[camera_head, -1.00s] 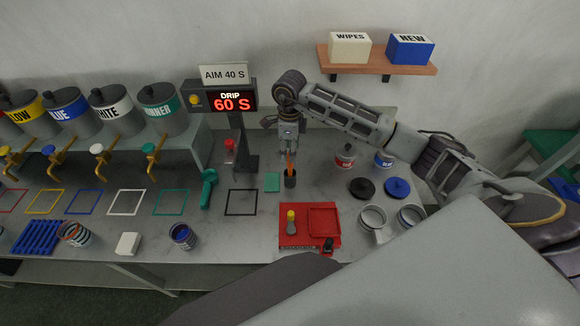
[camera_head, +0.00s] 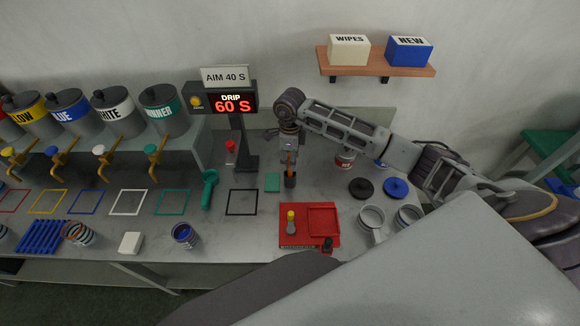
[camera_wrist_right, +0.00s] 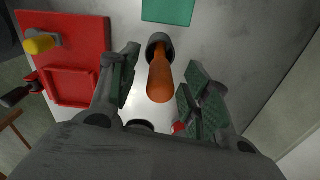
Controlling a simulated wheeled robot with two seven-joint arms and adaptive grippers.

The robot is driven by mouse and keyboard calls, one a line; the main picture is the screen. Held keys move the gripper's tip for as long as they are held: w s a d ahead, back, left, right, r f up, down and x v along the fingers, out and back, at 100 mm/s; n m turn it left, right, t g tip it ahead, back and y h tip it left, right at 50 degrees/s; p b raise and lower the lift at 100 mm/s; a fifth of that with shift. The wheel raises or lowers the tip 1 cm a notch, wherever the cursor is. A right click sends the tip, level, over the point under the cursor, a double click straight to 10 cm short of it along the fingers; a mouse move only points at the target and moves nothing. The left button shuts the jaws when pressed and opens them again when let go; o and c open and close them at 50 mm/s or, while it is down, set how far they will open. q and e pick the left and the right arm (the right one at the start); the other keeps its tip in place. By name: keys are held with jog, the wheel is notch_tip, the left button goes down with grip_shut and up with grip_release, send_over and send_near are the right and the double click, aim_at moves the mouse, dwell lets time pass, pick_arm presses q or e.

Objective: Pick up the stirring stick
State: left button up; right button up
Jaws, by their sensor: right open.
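The stirring stick (camera_head: 289,163) is orange and stands upright in a small dark holder (camera_head: 290,181) on the table. In the right wrist view the stick (camera_wrist_right: 161,78) points up toward the camera, with the dark holder (camera_wrist_right: 158,42) at its base. My right gripper (camera_head: 289,156) is over the holder, pointing down. In the right wrist view its open fingers (camera_wrist_right: 160,88) stand on either side of the stick, with a gap visible on both sides. The gripper partly hides the stick in the head view. My left gripper is not in view.
A green pad (camera_head: 272,182) lies just left of the holder. A red tray (camera_head: 297,238) is in front. The timer display post (camera_head: 246,150) stands close on the left. Black (camera_head: 362,188) and blue (camera_head: 395,188) lids and open cans are on the right.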

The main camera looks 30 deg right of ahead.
jog(key=shift+f, duration=1.1)
jog(key=shift+c, duration=0.4)
jog(key=c, duration=0.9)
